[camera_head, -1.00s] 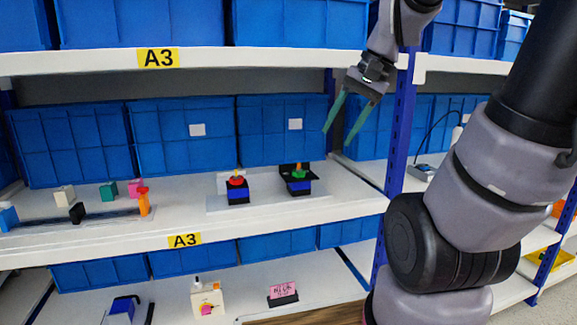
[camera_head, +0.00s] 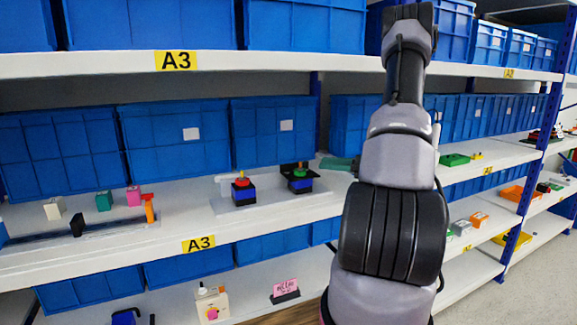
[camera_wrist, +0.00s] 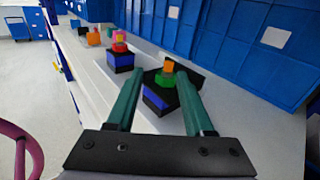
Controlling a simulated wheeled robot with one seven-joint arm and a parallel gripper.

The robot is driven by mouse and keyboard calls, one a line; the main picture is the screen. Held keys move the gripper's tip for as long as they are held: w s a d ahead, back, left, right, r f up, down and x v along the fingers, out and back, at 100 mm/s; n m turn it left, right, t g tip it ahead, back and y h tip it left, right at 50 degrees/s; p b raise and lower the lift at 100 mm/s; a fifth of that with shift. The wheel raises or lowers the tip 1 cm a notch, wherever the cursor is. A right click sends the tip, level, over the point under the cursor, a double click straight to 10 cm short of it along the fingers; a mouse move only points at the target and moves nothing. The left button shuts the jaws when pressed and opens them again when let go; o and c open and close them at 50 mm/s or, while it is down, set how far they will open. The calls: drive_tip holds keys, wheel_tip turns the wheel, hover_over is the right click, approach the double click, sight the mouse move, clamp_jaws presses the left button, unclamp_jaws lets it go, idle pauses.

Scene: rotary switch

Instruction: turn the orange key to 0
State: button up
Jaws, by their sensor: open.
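The orange key (camera_head: 299,167) stands upright on a green round base on a black and blue switch box (camera_head: 301,186), on the middle shelf. In the wrist view the orange key (camera_wrist: 168,67) shows ahead, roughly between the fingertips and beyond them. My gripper (camera_wrist: 158,74) is open, with its two green fingers apart and nothing between them. In the head view one green finger (camera_head: 337,163) shows to the right of the switch; the rest of the gripper is hidden behind my arm. I cannot read any position marks or the 0.
A similar switch with a red base (camera_head: 241,185) stands to the left, and also shows farther off in the wrist view (camera_wrist: 120,48). Blue crates (camera_head: 273,129) line the shelf behind. Small coloured blocks (camera_head: 104,201) lie at the left. The upper shelf (camera_head: 100,64) runs overhead.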

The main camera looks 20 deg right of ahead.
sight(301, 163)
drive_tip(key=shift+m+t, duration=0.6)
drive_tip(key=shift+m, duration=0.1)
drive_tip(key=x, duration=0.3)
drive_tip(key=f+x, duration=0.1)
drive_tip(key=x, duration=0.2)
drive_tip(key=w+d+x, duration=0.1)
drive_tip(key=x, duration=0.3)
drive_tip(key=shift+a+f, duration=0.1)
drive_tip(key=shift+f, duration=0.25)
clamp_jaws()
